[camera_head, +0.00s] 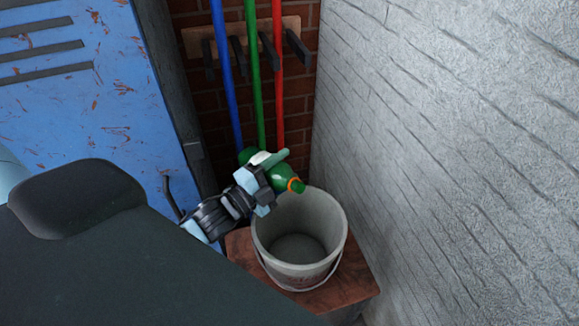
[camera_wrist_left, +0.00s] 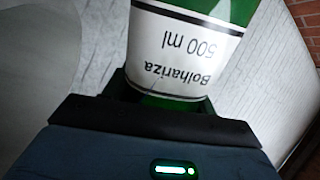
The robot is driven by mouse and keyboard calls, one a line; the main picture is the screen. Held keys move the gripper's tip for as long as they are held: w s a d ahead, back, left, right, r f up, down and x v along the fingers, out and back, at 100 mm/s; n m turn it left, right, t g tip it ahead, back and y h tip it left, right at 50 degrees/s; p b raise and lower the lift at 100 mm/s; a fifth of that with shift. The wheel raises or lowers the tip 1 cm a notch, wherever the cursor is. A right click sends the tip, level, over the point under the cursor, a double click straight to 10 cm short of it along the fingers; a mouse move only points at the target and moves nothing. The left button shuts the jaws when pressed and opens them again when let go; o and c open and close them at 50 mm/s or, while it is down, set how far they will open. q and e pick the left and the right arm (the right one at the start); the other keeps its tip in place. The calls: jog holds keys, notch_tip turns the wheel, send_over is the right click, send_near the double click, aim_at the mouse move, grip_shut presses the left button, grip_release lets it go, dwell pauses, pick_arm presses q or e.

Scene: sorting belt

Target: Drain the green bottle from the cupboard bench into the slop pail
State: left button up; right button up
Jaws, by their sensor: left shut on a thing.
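The green bottle (camera_head: 286,179) is held in my left gripper (camera_head: 268,183) above the far left rim of the slop pail (camera_head: 334,226). The bottle lies tilted, with its orange-ringed neck pointing right and down over the pail's opening. In the left wrist view the bottle (camera_wrist_left: 184,45) shows a white label reading "Bolhariza 500 ml", upside down, between the jaws. The pail is grey with a wire handle, and its inside bottom looks grey. I cannot see any liquid flowing. My right gripper is not in view.
The pail stands on a reddish-brown bench (camera_head: 347,287) in a corner. A grey block wall (camera_head: 450,150) is close on the right. A scratched blue cupboard (camera_head: 100,90) stands left. Blue, green and red poles (camera_head: 254,80) hang on a rack behind.

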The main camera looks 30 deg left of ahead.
pick_arm(q)
jog(key=f+m+b, duration=0.1)
jog(key=f+m, duration=0.1)
jog(key=f, duration=0.1)
jog(key=shift+a+f+m+b, duration=0.2)
jog(key=shift+m+b, duration=0.1)
jog(key=shift+m, duration=0.1)
jog(key=m, duration=0.1)
jog(key=r+m+h, duration=0.1)
jog(key=m, duration=0.1)
jog(key=r+m, duration=0.1)
jog(key=m+p, duration=0.1)
jog(key=m, duration=0.1)
jog(key=shift+d+r, duration=0.35)
jog(key=shift+r+m+p, duration=0.1)
jog(key=shift+m+p, duration=0.2)
jog(key=shift+m, duration=0.1)
jog(key=shift+d, duration=0.1)
jog(key=shift+s, duration=0.1)
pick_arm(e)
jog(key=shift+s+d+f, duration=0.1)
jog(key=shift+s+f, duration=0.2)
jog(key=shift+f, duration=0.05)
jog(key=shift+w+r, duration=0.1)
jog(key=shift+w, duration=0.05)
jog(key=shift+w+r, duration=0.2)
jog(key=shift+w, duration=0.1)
